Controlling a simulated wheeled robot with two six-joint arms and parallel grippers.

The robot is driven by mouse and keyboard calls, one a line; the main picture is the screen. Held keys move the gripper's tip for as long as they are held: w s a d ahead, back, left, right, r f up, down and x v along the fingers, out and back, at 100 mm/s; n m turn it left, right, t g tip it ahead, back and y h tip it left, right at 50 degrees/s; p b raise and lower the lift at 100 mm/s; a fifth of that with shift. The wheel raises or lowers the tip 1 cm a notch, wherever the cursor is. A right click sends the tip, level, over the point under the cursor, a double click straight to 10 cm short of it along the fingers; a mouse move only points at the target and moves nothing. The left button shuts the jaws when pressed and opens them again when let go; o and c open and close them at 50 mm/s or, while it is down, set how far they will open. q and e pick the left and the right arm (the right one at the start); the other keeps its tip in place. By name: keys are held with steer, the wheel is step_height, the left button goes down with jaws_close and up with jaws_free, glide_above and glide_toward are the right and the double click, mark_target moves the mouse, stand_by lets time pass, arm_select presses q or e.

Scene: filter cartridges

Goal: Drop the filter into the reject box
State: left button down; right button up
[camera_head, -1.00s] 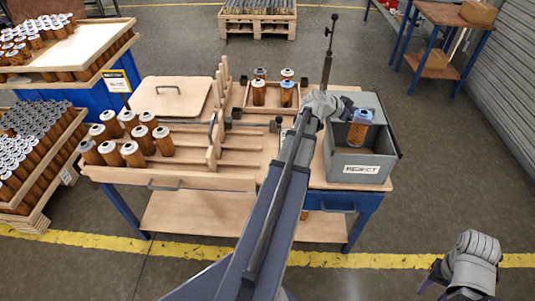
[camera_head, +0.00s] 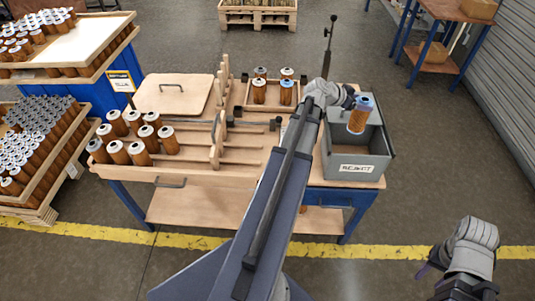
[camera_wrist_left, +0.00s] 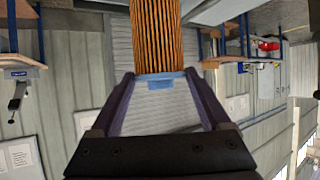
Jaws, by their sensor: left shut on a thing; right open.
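My left gripper (camera_head: 352,99) is shut on a brown pleated filter (camera_head: 358,120) with a blue end ring. The filter hangs slightly tilted above the open grey reject box (camera_head: 334,165), over its back half. In the left wrist view the pleated filter (camera_wrist_left: 157,35) sits between the two fingers, its blue rim (camera_wrist_left: 160,78) towards the palm. The box carries a "REJECT" label on its front wall. Part of its inside is hidden by the filter and my gripper. My right gripper (camera_head: 430,272) is open and empty at the lower right, over the floor.
A wooden tray (camera_head: 244,100) with several filters, one blue-ringed (camera_head: 286,92), stands left of the box. More filters (camera_head: 140,140) stand at the bench's left. A dark stand (camera_head: 327,55) rises behind the box. Filter pallets (camera_head: 40,212) stand far left.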

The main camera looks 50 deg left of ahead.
arm_select(q)
steer(key=shift+f+b, duration=1.5)
steer(key=shift+f, duration=0.4)
arm_select(e)
step_height(320, 180, down, 4)
steer(key=shift+r, duration=0.15)
arm_select(q)
jaws_free()
steer(key=shift+r, duration=0.1)
steer(key=p+v, duration=0.4)
steer(key=v, duration=0.3)
steer(key=shift+s, duration=0.35)
arm_select(e)
step_height(320, 180, up, 4)
steer(key=shift+f, duration=0.15)
